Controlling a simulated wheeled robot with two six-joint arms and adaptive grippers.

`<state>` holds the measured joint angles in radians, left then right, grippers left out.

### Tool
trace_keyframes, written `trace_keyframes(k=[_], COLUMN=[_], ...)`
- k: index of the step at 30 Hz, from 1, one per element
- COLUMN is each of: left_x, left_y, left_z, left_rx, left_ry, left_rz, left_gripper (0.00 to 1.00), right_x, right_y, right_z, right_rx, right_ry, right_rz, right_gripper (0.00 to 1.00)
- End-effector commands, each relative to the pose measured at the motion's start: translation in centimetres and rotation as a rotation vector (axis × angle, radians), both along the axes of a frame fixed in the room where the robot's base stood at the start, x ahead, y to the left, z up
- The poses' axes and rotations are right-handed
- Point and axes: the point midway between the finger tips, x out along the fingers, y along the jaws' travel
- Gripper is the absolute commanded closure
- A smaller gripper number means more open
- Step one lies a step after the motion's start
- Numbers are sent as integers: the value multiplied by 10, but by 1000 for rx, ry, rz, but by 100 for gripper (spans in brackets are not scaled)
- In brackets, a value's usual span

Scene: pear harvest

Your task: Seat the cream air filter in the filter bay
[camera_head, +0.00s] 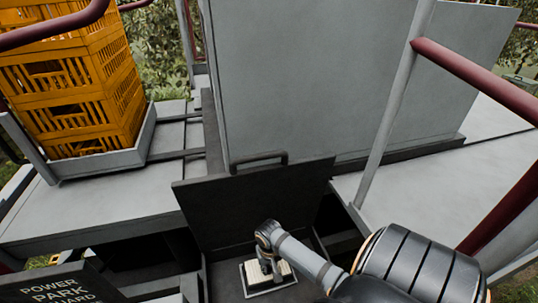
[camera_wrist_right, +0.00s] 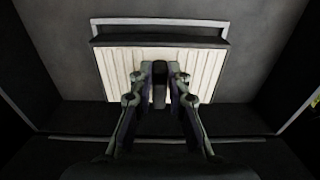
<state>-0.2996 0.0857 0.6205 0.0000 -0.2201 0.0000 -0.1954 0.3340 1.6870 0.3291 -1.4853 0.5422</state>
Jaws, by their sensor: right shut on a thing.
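The cream air filter (camera_wrist_right: 115,70) is a pleated block with a dark edge strip, seen in the right wrist view. My right gripper (camera_wrist_right: 160,75) is shut on its middle. In the head view the filter (camera_head: 253,272) shows low in the picture, partly hidden by my right gripper (camera_head: 268,262). A light grey rectangular frame (camera_head: 270,291) shows around the filter inside the dark open bay; its far edge (camera_wrist_right: 160,22) lies beyond the filter in the wrist view. I cannot tell whether the filter is fully down in the frame. My left gripper is not in view.
A dark lid (camera_head: 230,205) with a handle stands raised behind the bay. A large grey panel (camera_head: 310,80) rises behind it. Orange crates (camera_head: 75,85) stand at the left. Dark red rails (camera_head: 475,75) and a grey post (camera_head: 390,110) are at the right.

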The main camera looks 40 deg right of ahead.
Motion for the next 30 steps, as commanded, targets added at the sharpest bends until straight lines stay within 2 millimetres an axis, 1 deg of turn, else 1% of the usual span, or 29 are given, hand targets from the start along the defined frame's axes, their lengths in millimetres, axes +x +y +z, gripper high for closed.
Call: trace_keyframes(k=[1, 3, 10, 27, 28, 30], left_x=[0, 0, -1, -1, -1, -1], left_y=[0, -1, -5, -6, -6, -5], left_z=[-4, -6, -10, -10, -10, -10], left_rx=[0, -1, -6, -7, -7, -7], left_ry=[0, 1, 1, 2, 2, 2], left_rz=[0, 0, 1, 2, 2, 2], left_gripper=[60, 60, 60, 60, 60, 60], right_x=[0, 0, 0, 0, 0, 0], right_y=[0, 0, 0, 0, 0, 0], right_z=[-6, -11, -21, -23, -22, -23], right_rx=[0, 0, 0, 0, 0, 0], right_ry=[0, 0, -1, -1, -1, -1], right_rz=[0, 0, 1, 1, 1, 1], right_gripper=[100, 100, 100, 100, 81, 72])
